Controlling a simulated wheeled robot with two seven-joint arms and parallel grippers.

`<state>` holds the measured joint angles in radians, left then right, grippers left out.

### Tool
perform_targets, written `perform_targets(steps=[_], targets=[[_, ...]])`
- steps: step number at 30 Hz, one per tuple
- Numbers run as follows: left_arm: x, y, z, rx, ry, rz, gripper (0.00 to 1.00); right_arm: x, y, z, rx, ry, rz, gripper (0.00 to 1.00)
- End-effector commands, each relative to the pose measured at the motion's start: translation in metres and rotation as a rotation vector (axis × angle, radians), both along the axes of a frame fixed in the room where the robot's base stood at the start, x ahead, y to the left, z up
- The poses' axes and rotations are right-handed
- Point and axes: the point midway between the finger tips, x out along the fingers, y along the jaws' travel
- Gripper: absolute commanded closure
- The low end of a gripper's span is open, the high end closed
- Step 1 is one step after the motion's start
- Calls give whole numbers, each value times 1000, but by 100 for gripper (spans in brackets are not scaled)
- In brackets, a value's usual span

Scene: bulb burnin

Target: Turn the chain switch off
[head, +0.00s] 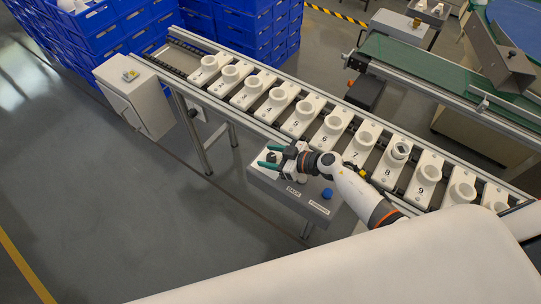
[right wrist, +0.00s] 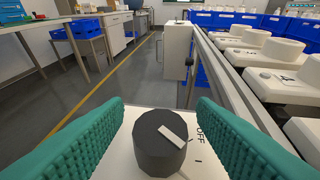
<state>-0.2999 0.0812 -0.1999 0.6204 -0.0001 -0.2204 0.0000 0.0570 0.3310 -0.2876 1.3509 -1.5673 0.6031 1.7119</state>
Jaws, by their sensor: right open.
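The chain switch is a dark round knob (right wrist: 160,140) with a white pointer bar on top, mounted on a pale panel. In the right wrist view its pointer slants down to the right, near the printed word OFF and a tick mark. My right gripper (head: 267,157) has teal fingers and is open over the left end of the grey control box (head: 338,213). The fingers stand on either side of the knob, with visible gaps. The knob also shows as a dark spot between them in the head view (head: 271,157). My left gripper is not in view.
A blue button (head: 327,193) sits on the same box, right of the knob. The conveyor (head: 233,107) with numbered white sockets runs close behind the box. A pale cabinet (head: 134,95) stands left. Blue crates (head: 245,20) are stacked behind. The floor at left is clear.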

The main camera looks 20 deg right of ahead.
Motion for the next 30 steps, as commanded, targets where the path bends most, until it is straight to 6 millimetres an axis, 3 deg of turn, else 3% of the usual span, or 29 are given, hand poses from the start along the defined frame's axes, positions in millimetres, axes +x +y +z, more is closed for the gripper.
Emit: perform_targets(steps=[8, 17, 30], targets=[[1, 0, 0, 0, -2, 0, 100, 1, 2, 0, 0, -1, 0, 48], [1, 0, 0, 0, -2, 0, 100, 1, 1, 0, 1, -1, 0, 92], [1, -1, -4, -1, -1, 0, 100, 2, 0, -1, -2, -1, 106, 92]])
